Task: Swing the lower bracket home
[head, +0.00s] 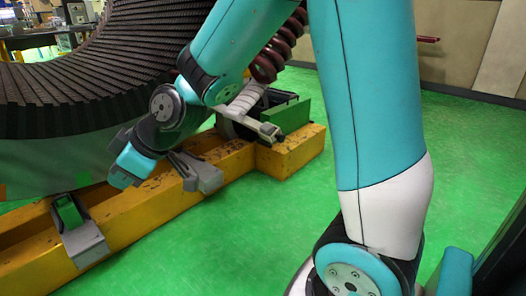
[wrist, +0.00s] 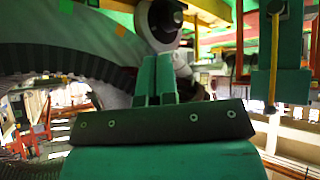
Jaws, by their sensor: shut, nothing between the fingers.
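Grey brackets sit along the yellow base beam in the head view. One with a green pad (head: 80,235) is at the lower left, tilted over the beam's side. Another grey bracket (head: 205,177) is at the middle of the beam, just right of my gripper (head: 123,177). I cannot tell which one is the lower bracket. My gripper points down to the left, close in front of the stator's lower side. In the wrist view my gripper (wrist: 157,62) has its two green fingers together with nothing held. Contact with a bracket cannot be made out.
The dark ribbed stator (head: 70,95) fills the upper left. The yellow beam (head: 150,215) runs under it, with a dark clamp and green block (head: 290,113) at its far end. A red coil (head: 275,50) hangs behind my arm. Green floor (head: 270,235) is clear in front.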

